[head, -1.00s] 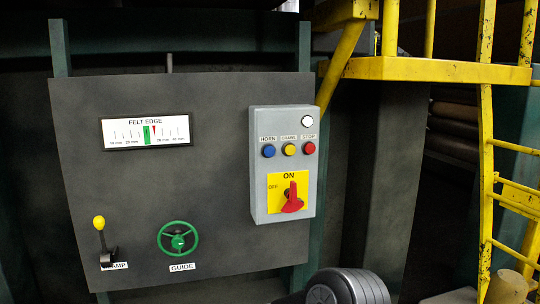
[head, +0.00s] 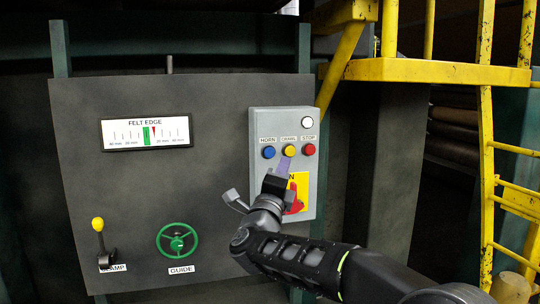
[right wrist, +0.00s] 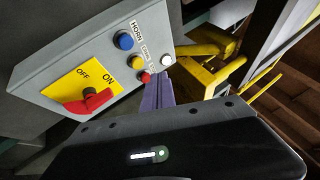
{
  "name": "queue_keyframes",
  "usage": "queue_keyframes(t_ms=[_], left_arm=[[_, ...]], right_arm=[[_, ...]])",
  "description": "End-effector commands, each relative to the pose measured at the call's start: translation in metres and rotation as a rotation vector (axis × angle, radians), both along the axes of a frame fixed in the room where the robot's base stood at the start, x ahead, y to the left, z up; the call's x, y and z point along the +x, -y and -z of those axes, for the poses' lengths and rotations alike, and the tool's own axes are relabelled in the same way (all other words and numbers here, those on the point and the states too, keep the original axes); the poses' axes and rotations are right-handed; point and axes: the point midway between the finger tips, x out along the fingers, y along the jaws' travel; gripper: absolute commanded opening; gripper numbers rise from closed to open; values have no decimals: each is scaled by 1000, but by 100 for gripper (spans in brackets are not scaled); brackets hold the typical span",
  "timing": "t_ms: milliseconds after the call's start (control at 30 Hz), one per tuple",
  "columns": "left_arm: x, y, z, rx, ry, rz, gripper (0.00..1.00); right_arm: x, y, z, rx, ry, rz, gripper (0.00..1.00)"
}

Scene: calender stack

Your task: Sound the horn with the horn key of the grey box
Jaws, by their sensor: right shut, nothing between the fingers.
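The grey box (head: 256,200) is mounted on the right part of a dark panel. The blue horn key (head: 268,152) is at the left of its row of three keys, under the label HORN. It also shows in the right wrist view (right wrist: 123,41). My right gripper (head: 285,163) is shut and empty, its purplish fingertips just below the yellow key (head: 290,150), right of and below the horn key. In the right wrist view its fingers (right wrist: 160,90) appear near the keys. I cannot tell whether they touch the box. My left gripper is not in view.
The red key (head: 308,150) is right of the yellow one. A red switch (head: 297,199) on a yellow plate is partly behind my gripper. The panel holds a gauge (head: 146,132), a green wheel (head: 177,240) and a yellow-knobbed lever (head: 98,225). A yellow ladder (head: 485,150) stands right.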

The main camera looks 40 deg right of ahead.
Motion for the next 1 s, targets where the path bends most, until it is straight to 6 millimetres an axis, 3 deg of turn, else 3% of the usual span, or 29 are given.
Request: queue_keyframes(t_ms=[467,967,1000], left_arm=[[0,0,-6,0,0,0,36],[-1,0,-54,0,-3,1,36],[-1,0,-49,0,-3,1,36]], right_arm=[[6,1,-1,0,-3,-1,0],[60,20,-4,-1,-6,-2,0],[64,21,0,-1,-3,-2,0]])
